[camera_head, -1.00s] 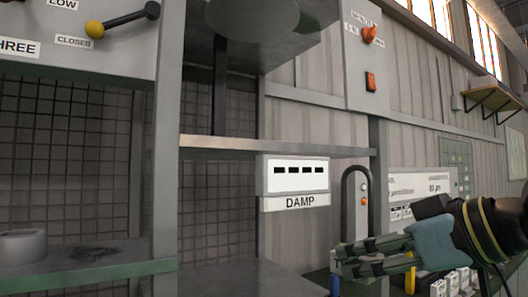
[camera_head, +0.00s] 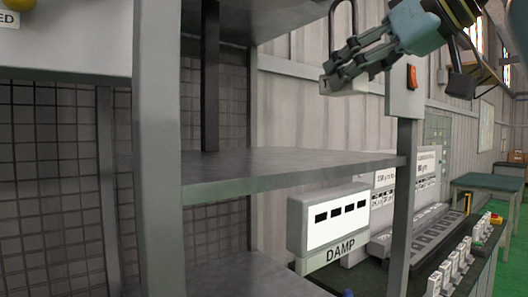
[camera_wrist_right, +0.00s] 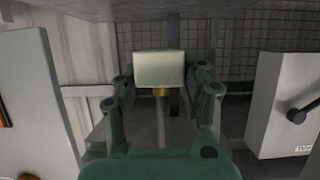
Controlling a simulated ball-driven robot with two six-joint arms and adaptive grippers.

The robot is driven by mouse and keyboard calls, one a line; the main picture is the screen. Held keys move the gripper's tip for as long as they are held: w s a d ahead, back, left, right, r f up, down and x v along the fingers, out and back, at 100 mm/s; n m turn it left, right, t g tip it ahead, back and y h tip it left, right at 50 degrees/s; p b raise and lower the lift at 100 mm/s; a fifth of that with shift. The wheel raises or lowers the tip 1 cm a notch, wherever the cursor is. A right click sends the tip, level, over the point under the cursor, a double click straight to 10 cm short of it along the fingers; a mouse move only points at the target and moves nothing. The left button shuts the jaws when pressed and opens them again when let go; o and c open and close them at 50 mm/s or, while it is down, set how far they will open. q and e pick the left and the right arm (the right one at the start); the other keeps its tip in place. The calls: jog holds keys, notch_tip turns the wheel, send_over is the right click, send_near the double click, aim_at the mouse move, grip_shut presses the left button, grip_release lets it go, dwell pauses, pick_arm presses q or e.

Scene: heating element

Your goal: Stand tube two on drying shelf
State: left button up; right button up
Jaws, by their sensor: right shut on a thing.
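My right gripper (camera_head: 347,76) is shut on the pale block at the foot of a dark hoop-shaped tube (camera_head: 331,30). The tube stands upright from the block, its top cut off by the frame. The right wrist view shows the pale block (camera_wrist_right: 159,68) between the fingers, with a small brass-coloured piece below it. No number is readable on the tube. A bare grey shelf board (camera_head: 275,168) lies lower and to the left of the gripper, above the DAMP box (camera_head: 330,217). I cannot tell for sure that this is the drying shelf. My left gripper is not in view.
A grey upright post (camera_head: 156,160) stands at the left, and a thinner post (camera_head: 402,190) holds the shelf's right end. A grey panel with an orange switch (camera_head: 411,77) is near the gripper. Several small white items stand on a bench (camera_head: 462,250) at the right.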

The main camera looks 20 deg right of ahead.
aim_at(329, 87)
jog(key=shift+a, duration=0.45)
jog(key=w+a+f+p, duration=0.2)
jog(key=w, duration=0.1)
jog(key=shift+w+a+f, duration=0.1)
jog(key=shift+a+f, duration=0.2)
jog(key=shift+f, duration=0.05)
jog(key=w+a+f, duration=0.2)
jog(key=shift+w+a+p, duration=0.15)
jog(key=shift+w+p, duration=0.25)
jog(key=shift+w+a+f, duration=0.65)
jog(key=shift+w+a, duration=0.05)
jog(key=shift+w+a+f, duration=0.15)
jog(key=shift+w+f, duration=0.05)
jog(key=shift+f, duration=0.05)
notch_tip(329, 87, down, 4)
jog(key=shift+r+p, duration=0.25)
jog(key=shift+p, duration=0.5)
jog(key=shift+f, duration=0.2)
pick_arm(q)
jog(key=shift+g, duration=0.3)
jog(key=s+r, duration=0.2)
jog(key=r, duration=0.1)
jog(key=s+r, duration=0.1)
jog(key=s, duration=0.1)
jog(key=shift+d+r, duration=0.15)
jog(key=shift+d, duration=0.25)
